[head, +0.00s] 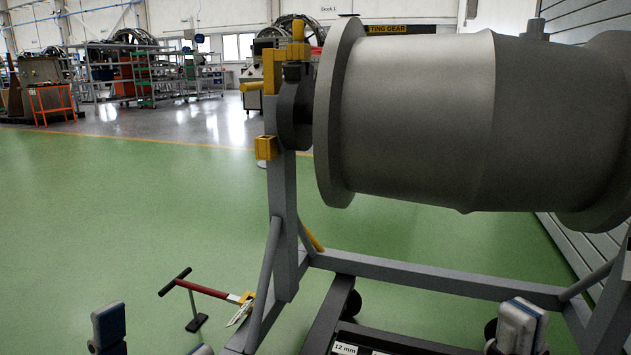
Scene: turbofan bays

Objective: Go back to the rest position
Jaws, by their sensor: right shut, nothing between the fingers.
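My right gripper (517,325) shows at the bottom right, with its pale and blue finger pads together and nothing between them. It appears in front of the lower frame of the engine stand. My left gripper (153,339) shows only in part at the bottom left edge. One finger pad stands up there, and the tip of another shows to its right, with green floor between them. Most of both arms is out of view.
A large grey engine cylinder (415,120) hangs on a grey stand (284,220) with yellow fittings. A red-handled tool (205,290) is on the floor left of the stand. A dark tray (390,342) with a "12 mm" label lies below. Green floor (120,210) at left is clear.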

